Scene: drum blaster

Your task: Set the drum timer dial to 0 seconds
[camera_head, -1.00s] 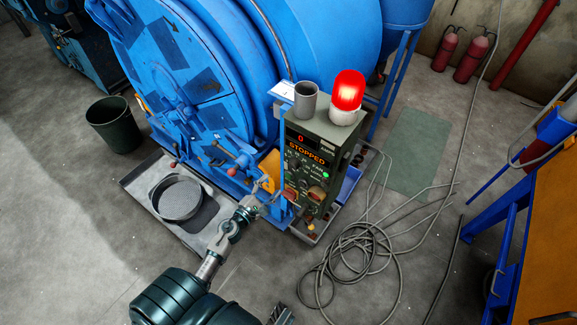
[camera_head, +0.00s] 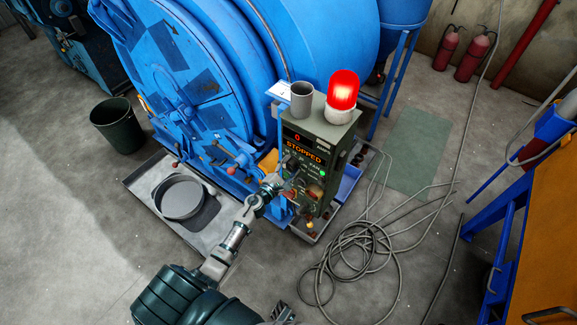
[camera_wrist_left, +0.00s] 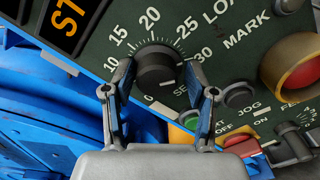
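The timer dial (camera_wrist_left: 156,66) is a round black knob on the dark green control panel (camera_wrist_left: 235,62), with white numbers from 0 to 30 around it. I cannot tell which number it points at. My left gripper (camera_wrist_left: 160,76) is open, with one finger on each side of the dial. Whether the fingers touch it is unclear. In the head view my left gripper (camera_head: 285,178) is at the front of the control box (camera_head: 338,142) and hides the dial. The display (camera_head: 303,151) reads STOPPED in orange below a red 0. A dark ridged part at the bottom edge may be my right gripper.
A red lit beacon (camera_head: 342,92) and a grey cup (camera_head: 302,98) stand on the box. A red-yellow button (camera_wrist_left: 298,68), a jog button (camera_wrist_left: 238,95) and a small switch sit right of the dial. The blue drum machine (camera_head: 195,85) is left, loose cables (camera_head: 360,262) right.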

